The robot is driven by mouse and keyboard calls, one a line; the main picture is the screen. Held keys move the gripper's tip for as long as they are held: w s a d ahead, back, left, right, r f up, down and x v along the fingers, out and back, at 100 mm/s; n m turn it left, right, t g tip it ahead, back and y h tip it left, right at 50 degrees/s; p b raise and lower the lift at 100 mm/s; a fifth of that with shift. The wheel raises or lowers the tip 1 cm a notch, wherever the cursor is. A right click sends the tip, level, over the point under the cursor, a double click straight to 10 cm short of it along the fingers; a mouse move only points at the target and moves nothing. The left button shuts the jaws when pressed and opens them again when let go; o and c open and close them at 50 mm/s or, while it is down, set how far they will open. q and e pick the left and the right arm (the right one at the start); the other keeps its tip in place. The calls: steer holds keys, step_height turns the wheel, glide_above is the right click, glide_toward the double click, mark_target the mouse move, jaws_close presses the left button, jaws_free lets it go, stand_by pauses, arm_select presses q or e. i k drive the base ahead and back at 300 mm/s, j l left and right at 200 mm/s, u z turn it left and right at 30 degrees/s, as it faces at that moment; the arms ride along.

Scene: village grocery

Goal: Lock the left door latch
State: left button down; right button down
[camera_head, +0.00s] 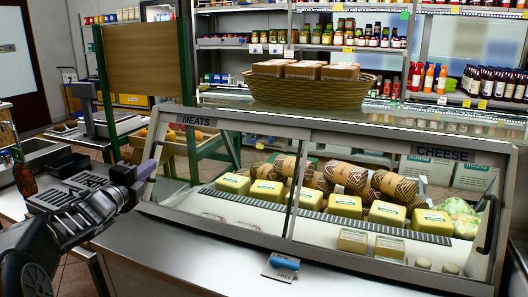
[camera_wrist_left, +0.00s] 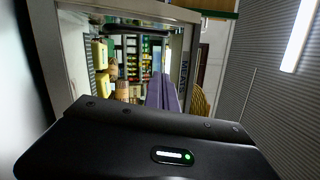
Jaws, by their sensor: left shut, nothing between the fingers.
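The glass display case has a left door (camera_head: 222,140) marked MEATS and a right door (camera_head: 400,150) marked CHEESE. A small plate (camera_head: 280,275) with LOCK and FREE lettering and a blue latch piece (camera_head: 285,262) sits on the front ledge below where the doors meet. My left gripper (camera_head: 146,176) is shut and empty at the left end of the case, near the left door's side frame. Whether it touches the frame cannot be told. In the left wrist view its fingers (camera_wrist_left: 166,92) point toward the case front. My right gripper is not in view.
Cheese blocks (camera_head: 345,206) and wrapped meats (camera_head: 345,176) lie inside the case. A wicker basket (camera_head: 305,92) stands on top. A dark handle (camera_head: 487,224) is at the right door's edge. A metal counter (camera_head: 35,207) is at left. The front ledge (camera_head: 200,238) is clear around the plate.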

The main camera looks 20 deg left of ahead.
mark_target(276, 262)
steer(key=k+l, duration=0.15)
steer(key=k, duration=0.35)
steer(key=k+l, duration=0.1)
steer(key=k, duration=0.4)
